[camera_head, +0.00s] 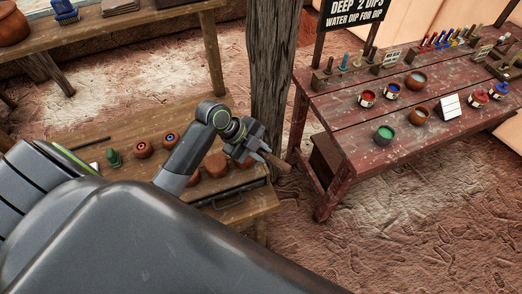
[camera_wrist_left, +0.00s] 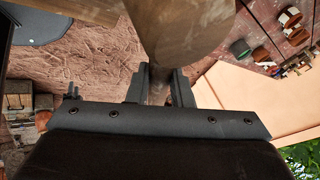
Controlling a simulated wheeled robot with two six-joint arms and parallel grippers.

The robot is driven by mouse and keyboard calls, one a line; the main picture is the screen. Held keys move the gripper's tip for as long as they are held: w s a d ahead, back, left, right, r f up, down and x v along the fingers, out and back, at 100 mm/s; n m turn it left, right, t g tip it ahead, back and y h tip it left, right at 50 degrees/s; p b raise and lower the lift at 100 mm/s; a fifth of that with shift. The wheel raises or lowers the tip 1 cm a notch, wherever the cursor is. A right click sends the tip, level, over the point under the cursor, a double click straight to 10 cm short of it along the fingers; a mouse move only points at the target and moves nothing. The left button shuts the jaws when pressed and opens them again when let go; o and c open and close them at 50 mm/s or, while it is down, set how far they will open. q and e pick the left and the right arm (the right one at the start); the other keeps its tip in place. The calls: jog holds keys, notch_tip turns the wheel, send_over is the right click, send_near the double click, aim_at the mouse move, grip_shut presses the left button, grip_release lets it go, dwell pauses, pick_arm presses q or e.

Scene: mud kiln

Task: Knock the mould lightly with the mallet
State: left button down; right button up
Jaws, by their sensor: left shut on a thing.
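My left gripper (camera_head: 260,154) is above the right end of the low wooden bench. It is shut on the mallet (camera_wrist_left: 188,28), whose broad, pale wooden head fills the top of the left wrist view. The mallet's narrow handle is between the two fingers (camera_wrist_left: 160,88). In the head view a small brown part of the mallet (camera_head: 280,164) sticks out to the lower right of the fingers. Round brown clay pieces (camera_head: 215,165) sit on the bench below and left of the gripper. I cannot tell which is the mould. My right gripper is not in view.
The low bench (camera_head: 236,199) also carries a green item (camera_head: 114,157) and small brown pots (camera_head: 143,149). A thick wooden post (camera_head: 270,70) stands just behind the gripper. A red table (camera_head: 340,118) with paint pots is at right. Bare earth lies between.

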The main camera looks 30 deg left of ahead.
pick_arm(q)
jog(key=shift+r, duration=0.15)
notch_tip(320, 180, up, 4)
jog(key=p, duration=0.3)
jog(key=shift+p, duration=0.3)
